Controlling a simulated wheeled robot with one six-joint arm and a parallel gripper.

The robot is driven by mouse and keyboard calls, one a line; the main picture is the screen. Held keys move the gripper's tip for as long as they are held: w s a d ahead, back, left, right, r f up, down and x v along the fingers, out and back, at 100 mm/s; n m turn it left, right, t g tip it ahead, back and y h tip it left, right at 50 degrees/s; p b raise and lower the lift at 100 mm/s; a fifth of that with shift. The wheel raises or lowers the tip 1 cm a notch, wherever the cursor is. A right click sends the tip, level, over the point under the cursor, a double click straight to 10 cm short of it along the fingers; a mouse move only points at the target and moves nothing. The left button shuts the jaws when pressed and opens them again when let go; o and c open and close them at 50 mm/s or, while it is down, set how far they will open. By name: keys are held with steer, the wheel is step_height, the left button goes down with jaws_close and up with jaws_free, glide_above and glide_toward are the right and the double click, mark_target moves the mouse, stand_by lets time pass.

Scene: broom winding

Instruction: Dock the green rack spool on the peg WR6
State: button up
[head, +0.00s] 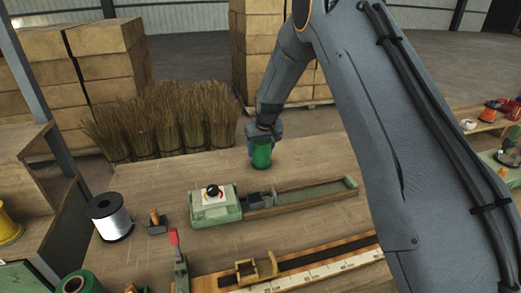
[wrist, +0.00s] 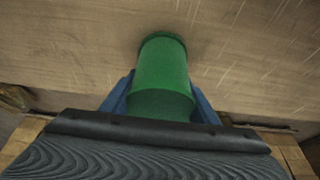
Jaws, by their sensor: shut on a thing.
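The green spool (head: 262,153) is held upright at the back edge of the wooden bench in the head view. My gripper (head: 264,136) comes down on it from above and is shut on it. In the wrist view the green spool (wrist: 162,75) sits between the blue fingers of my gripper (wrist: 160,100), its far end toward the bench top. I cannot tell whether its lower end touches the bench. The peg WR6 cannot be made out in either view.
A green machine with a black knob (head: 213,203) and a long tray (head: 305,196) stand in front of the spool. A white spool (head: 110,216) and another green spool (head: 78,284) stand left. Broom bundles (head: 165,130) stand behind the bench. More spools (head: 490,112) sit on the right.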

mark_target(264, 145)
steer(key=shift+f, duration=0.25)
steer(key=shift+f, duration=0.2)
steer(key=o, duration=1.2)
steer(key=shift+r, duration=0.1)
steer(key=b+v, duration=0.3)
steer(key=v, duration=0.8)
steer(key=shift+r, duration=0.15)
steer(key=shift+s+d+r, duration=0.15)
steer(key=shift+s+r, duration=0.15)
steer(key=shift+r, duration=0.05)
